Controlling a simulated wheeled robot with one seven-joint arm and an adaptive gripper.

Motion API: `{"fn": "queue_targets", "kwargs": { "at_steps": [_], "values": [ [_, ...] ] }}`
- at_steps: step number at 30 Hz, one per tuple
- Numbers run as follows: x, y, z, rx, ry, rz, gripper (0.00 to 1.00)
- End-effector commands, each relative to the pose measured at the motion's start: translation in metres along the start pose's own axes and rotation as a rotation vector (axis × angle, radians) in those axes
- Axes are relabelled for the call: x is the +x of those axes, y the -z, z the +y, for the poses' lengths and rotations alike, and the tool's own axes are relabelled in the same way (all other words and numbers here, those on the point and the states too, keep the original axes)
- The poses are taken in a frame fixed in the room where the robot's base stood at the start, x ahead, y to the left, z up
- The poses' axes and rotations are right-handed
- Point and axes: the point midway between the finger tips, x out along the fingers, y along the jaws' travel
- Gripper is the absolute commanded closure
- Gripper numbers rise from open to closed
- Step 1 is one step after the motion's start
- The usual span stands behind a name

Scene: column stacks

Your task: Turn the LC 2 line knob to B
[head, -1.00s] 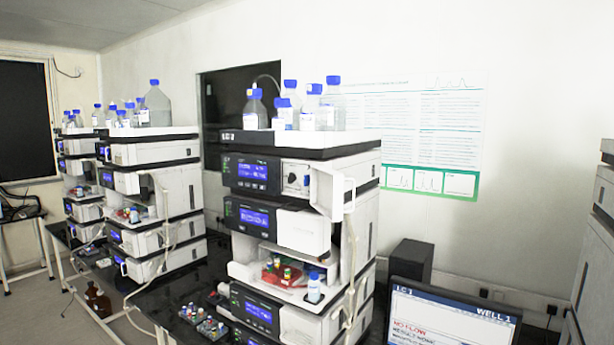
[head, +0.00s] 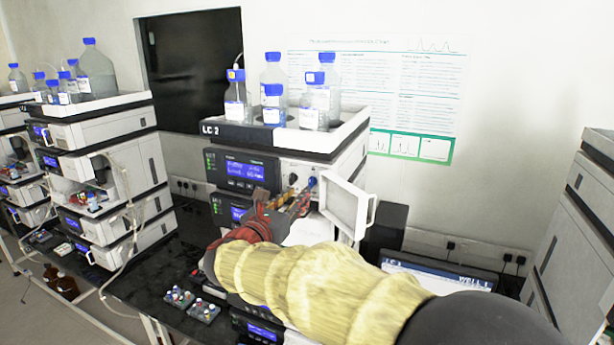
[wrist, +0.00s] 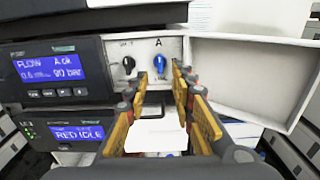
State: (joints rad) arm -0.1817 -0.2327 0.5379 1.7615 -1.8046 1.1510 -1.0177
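The LC 2 stack's top module (head: 240,170) has an open panel with two knobs. In the wrist view, a black knob (wrist: 128,66) is on the left and a blue knob (wrist: 159,64) on the right, with a letter A above it. The blue knob's grip looks upright. In the head view, the blue knob (head: 312,182) shows just beyond my fingers. My gripper (wrist: 158,84) is open, its yellow fingers either side of the blue knob in the picture, with nothing between them. I cannot tell whether the fingertips touch it. Any B mark is not visible.
A white door (wrist: 240,78) stands open right of the knobs; it also shows in the head view (head: 345,207). Capped bottles (head: 273,95) stand on top of the stack. A display (wrist: 50,70) is left of the knobs. Vial racks (head: 190,303) sit on the black bench.

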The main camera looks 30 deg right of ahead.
Motion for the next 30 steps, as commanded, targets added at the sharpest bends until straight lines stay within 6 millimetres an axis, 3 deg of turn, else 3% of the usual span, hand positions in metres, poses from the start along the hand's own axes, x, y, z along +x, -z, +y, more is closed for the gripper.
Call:
{"fn": "queue_targets", "kwargs": {
  "at_steps": [16, 30],
  "values": [
    [0.069, -0.003, 0.002, -0.011, -0.001, -0.008, 0.75],
    [0.077, -0.002, 0.002, -0.009, -0.004, -0.008, 0.78]
  ]
}}
